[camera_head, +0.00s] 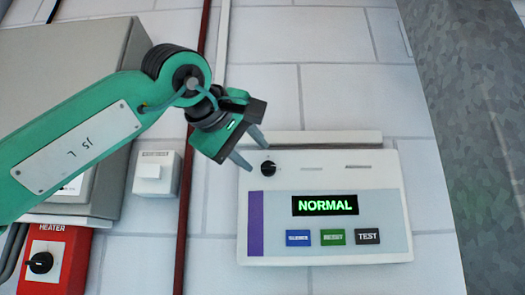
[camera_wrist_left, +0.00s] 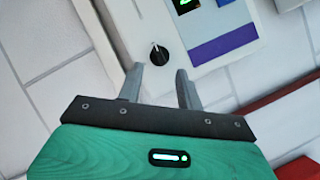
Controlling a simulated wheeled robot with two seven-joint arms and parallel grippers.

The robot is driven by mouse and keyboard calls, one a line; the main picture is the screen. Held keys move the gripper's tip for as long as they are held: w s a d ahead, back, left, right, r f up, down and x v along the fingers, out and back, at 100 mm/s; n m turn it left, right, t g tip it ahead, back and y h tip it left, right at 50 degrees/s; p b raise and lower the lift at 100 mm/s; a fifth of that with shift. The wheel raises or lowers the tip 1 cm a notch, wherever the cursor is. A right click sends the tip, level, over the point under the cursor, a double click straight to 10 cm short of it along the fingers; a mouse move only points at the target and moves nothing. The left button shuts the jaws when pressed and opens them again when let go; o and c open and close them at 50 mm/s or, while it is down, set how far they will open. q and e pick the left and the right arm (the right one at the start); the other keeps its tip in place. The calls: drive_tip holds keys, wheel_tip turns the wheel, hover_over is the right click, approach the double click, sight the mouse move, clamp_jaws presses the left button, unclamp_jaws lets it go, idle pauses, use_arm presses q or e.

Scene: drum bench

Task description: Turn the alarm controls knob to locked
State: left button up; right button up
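The alarm panel (camera_head: 424,205) is a white box on the wall with a lit green NORMAL display (camera_head: 325,205). Its black control knob (camera_head: 268,168) is at the panel's upper left, with a white pointer mark. In the left wrist view the knob (camera_wrist_left: 159,55) lies just beyond the fingertips, roughly between their lines. My left gripper (camera_head: 246,150) is open and empty, up and left of the knob and apart from it. Its two grey fingers also show in the left wrist view (camera_wrist_left: 160,75). My right gripper is in neither view.
Blue, green and dark TEST buttons (camera_head: 367,236) sit below the display. A red heater box (camera_head: 67,262) with its own black knob is at lower left. A small white switch box (camera_head: 154,173), a dark red pipe (camera_head: 184,210) and a grey cabinet (camera_head: 90,45) are left of the panel.

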sight(264, 164)
use_arm(q)
drive_tip(key=p+x, duration=0.1)
drive_tip(key=x, duration=0.2)
drive_tip(key=shift+w+d, duration=0.1)
drive_tip(key=shift+w, duration=0.3)
drive_tip(key=shift+w+d+f+p, duration=0.1)
drive_tip(key=shift+w+d+p, duration=0.1)
drive_tip(key=shift+w+p, duration=0.15)
